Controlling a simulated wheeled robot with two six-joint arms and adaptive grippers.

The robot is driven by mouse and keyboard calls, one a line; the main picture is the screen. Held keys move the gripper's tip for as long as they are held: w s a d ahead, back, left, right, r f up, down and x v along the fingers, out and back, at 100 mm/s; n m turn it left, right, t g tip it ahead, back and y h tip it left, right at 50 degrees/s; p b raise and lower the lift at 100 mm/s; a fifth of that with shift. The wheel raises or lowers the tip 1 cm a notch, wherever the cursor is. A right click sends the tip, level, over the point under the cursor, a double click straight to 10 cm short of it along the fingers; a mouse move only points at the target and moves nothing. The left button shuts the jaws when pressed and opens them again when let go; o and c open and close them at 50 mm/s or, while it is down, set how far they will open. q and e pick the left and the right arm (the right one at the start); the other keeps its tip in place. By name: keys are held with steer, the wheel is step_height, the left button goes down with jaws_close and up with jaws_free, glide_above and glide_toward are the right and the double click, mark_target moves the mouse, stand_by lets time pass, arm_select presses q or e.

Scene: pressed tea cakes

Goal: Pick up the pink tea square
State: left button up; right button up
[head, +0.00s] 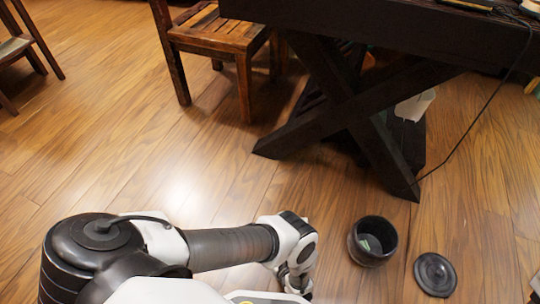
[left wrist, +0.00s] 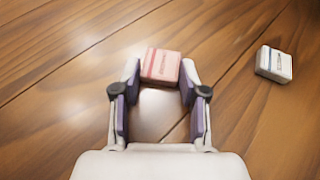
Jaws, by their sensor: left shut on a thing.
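The pink tea square (left wrist: 161,66), a small pink block with a paler band and dark lettering, shows at the top middle of the left wrist view. My left gripper (left wrist: 160,78) has its two purple-padded fingers on either side of it, with the tips shut on it. I cannot tell whether the square touches the floor. In the head view my left arm reaches in from the lower left and bends down at the wrist. The pink square is hidden there. My right gripper is not in view.
A white tea square with a blue band (left wrist: 273,64) lies on the floor to the right. A dark open jar (head: 365,255) with something greenish inside stands right of my arm, its round lid (head: 435,273) beside it. A dark table (head: 350,110) and wooden chair (head: 220,30) stand behind.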

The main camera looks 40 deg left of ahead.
arm_select(q)
steer(key=shift+r, duration=0.1)
step_height(320, 180, up, 10)
steer(key=p, duration=0.6)
